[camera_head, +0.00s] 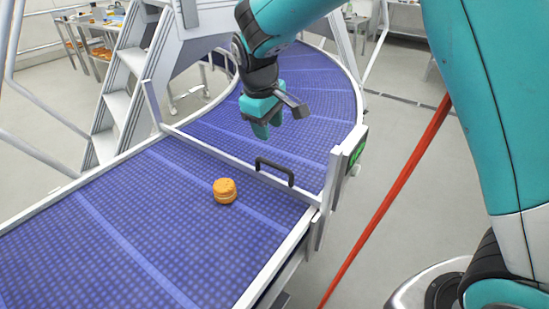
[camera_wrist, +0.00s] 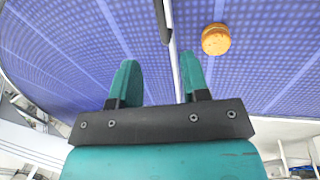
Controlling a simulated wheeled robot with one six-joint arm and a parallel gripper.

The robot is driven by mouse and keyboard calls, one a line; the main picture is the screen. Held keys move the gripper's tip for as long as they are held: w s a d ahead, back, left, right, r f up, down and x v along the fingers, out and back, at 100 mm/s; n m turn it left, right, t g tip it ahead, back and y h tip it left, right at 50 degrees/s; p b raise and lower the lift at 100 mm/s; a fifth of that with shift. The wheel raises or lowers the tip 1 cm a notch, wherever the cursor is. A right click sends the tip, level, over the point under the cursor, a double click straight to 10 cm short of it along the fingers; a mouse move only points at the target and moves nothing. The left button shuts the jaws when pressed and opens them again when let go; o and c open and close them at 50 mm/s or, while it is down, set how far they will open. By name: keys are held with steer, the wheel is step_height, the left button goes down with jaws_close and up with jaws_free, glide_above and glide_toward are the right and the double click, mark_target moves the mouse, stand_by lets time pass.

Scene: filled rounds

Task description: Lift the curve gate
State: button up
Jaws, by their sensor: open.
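The curve gate (camera_head: 225,160) is a pale bar across the blue conveyor, with a black handle (camera_head: 275,171) near its right end. In the wrist view the gate (camera_wrist: 173,50) is seen edge-on, with the dark handle (camera_wrist: 162,20) beside it. My gripper (camera_head: 262,128) is above the belt on the far side of the gate, apart from the handle. In the wrist view my gripper (camera_wrist: 158,82) is open, its two teal fingers apart with nothing between them.
An orange-brown round (camera_head: 225,190) sits on the belt on the near side of the gate; it also shows in the wrist view (camera_wrist: 216,39). A small panel with a green display (camera_head: 357,150) stands at the gate's right end. White metal steps (camera_head: 120,95) cross over at the left.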

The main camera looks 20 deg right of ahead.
mark_target(275, 164)
steer(key=f, duration=0.4)
steer(key=w+d+f+p, duration=0.1)
steer(key=f, duration=0.3)
steer(key=d+f+p, duration=0.1)
steer(key=f, duration=0.3)
steer(key=shift+w+f, duration=0.15)
steer(key=shift+w, duration=0.05)
